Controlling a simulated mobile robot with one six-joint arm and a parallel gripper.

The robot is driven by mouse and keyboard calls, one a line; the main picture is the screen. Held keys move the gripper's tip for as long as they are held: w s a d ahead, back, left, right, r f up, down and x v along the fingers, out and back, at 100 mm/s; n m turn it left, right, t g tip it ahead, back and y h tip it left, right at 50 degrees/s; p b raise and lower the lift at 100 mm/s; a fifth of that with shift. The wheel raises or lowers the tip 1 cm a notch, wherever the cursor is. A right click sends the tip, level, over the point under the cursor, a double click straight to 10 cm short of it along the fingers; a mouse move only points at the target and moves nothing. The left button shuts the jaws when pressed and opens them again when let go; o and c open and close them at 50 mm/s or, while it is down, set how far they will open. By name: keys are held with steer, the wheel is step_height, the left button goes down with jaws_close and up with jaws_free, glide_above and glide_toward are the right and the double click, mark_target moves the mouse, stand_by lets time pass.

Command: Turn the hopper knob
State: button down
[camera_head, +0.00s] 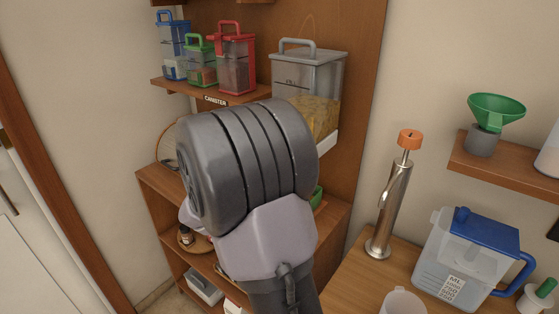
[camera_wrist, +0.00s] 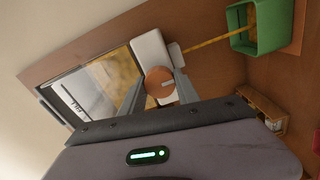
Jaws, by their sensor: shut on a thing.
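The hopper (camera_head: 305,75) is a clear grey-lidded bin with yellow grain, on the wall panel in the head view. In the wrist view its clear body (camera_wrist: 92,92) lies at the left with the white base (camera_wrist: 149,51) beside it. The round orange-brown hopper knob (camera_wrist: 160,84) sits on this base. My gripper (camera_wrist: 161,80) is shut on the knob, one finger on each side. A yellow stream (camera_wrist: 207,41) runs from the spout to an open green container (camera_wrist: 268,35). My arm hides the knob and gripper in the head view.
Blue, green and red canisters (camera_head: 237,62) stand on the shelf left of the hopper. A steel tap (camera_head: 393,205) with an orange top and a blue-lidded pitcher (camera_head: 466,260) are on the counter at right. A green funnel (camera_head: 497,108) is on the right shelf.

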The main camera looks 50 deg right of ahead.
steer(key=c, duration=0.9)
jaws_free()
steer(key=s+a+p, duration=0.1)
steer(key=a+p, duration=0.3)
steer(key=a, duration=1.3)
steer(key=shift+s+a, duration=0.2)
steer(key=shift+s, duration=0.05)
